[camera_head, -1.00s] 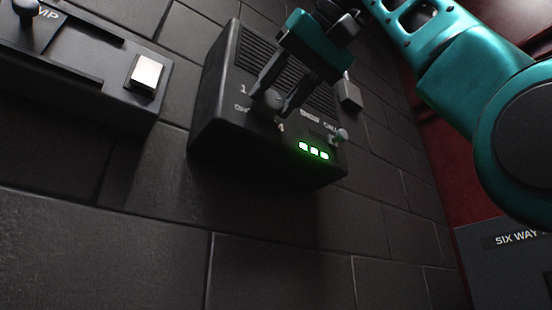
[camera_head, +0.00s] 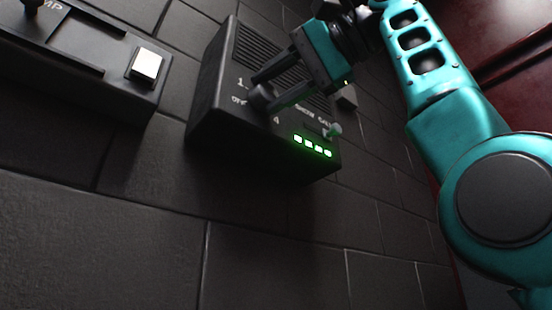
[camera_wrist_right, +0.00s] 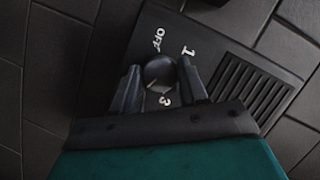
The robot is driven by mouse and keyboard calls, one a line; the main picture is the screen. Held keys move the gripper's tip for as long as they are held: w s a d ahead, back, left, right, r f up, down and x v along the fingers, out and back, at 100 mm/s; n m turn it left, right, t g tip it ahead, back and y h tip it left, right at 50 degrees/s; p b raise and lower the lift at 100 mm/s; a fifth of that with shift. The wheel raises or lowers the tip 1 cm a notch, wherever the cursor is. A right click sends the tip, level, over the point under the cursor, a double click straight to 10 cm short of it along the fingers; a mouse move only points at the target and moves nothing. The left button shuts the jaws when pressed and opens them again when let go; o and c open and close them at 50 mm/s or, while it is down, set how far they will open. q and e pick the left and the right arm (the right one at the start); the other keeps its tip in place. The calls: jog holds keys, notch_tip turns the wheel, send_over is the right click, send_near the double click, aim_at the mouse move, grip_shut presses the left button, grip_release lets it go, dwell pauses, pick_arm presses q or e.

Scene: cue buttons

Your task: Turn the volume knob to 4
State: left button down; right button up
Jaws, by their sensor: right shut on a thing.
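A dark wall box (camera_head: 215,105) with a slatted grille carries the round black volume knob (camera_head: 262,98). The marks "OFF", "1" and "4" show around the knob in the head view. My right gripper (camera_head: 270,90) is shut on the knob, one finger on each side. In the right wrist view the knob (camera_wrist_right: 160,71) sits between the fingertips, with "OFF", "1" and "3" readable beside it. Several green lights (camera_head: 312,146) are lit in a row on the box's lower edge. My left gripper is not in view.
A small lever switch (camera_head: 333,130) stands beside the green lights under the "SHOW CALL" lettering. Another panel (camera_head: 110,85) with a white button (camera_head: 146,65) is at the left. The dark tiled wall (camera_head: 270,240) below is bare.

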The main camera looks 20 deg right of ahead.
jog(key=shift+f+m, duration=0.1)
jog(key=shift+m, duration=0.2)
dwell(0.4)
jog(key=o, duration=1)
jog(key=shift+o, duration=0.2)
jog(key=v, duration=1.3)
jog(key=shift+w, duration=0.1)
